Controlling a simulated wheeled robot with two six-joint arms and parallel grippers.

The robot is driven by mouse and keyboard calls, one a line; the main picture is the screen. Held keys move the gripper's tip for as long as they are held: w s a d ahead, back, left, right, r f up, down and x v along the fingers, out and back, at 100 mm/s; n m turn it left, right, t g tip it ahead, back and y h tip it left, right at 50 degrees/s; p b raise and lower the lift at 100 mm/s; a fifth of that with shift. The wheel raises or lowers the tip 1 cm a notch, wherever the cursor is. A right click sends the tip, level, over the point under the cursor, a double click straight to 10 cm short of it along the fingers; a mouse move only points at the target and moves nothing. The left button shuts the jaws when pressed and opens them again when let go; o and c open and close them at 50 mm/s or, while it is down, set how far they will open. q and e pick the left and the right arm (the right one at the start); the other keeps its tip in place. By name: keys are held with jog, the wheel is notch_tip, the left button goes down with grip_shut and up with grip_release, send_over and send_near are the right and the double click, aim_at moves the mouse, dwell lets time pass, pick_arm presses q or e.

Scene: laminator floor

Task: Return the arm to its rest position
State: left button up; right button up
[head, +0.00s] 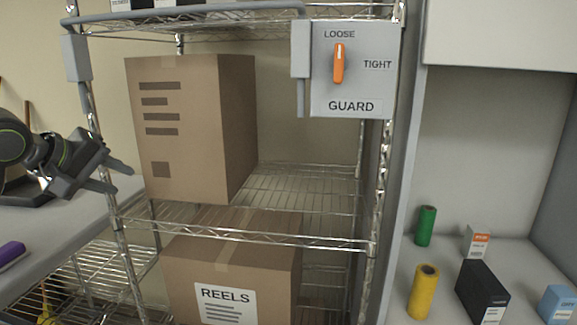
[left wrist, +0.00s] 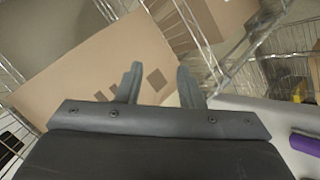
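My left gripper (head: 117,177) comes in from the left edge in the head view, beside the wire shelf's left post. Its two fingers are spread apart with nothing between them. In the left wrist view the open fingers (left wrist: 158,85) point toward a large cardboard box (left wrist: 95,65), with a gap between the fingertips. The same box (head: 192,130) stands upright on the middle wire shelf in the head view. My right gripper is not in view.
The wire shelf (head: 250,236) also holds a box marked REELS (head: 235,270) lower down. A guard box (head: 355,75) with an orange knob (head: 338,64) pointing up to LOOSE is at its upper right. Green (head: 425,226) and yellow (head: 424,291) rolls stand at right. A grey worktop (head: 60,225) lies below my left arm.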

pick_arm(q)
jog(key=s+d+f+m+g+y, duration=0.1)
jog(key=s+f+m, duration=0.1)
jog(key=f, duration=0.8)
jog(key=s+d+f+m+g, duration=0.1)
jog(key=s+d+f, duration=0.15)
jog(key=f, duration=0.75)
jog(key=s+d+f+m+g+y, duration=0.1)
jog(key=s+f+m, duration=0.1)
jog(key=f, duration=0.9)
jog(key=s+d+f+m+g+y, duration=0.1)
jog(key=s+f, duration=0.4)
jog(key=s, duration=0.4)
jog(key=s+f+m+g+y, duration=0.1)
jog(key=s+f, duration=0.4)
jog(key=s, duration=0.5)
jog(key=s+d+f+m+g+y, duration=0.1)
jog(key=s+f, duration=0.4)
jog(key=s, duration=0.4)
notch_tip(320, 180, down, 26)
jog(key=a+g, duration=0.1)
jog(key=a, duration=0.1)
jog(key=s+d+f+g, duration=0.1)
jog(key=s+f, duration=1.3)
jog(key=s, duration=0.1)
jog(key=shift+d+f+g+h, duration=0.15)
jog(key=shift+g+h, duration=0.15)
jog(key=shift+h, duration=0.1)
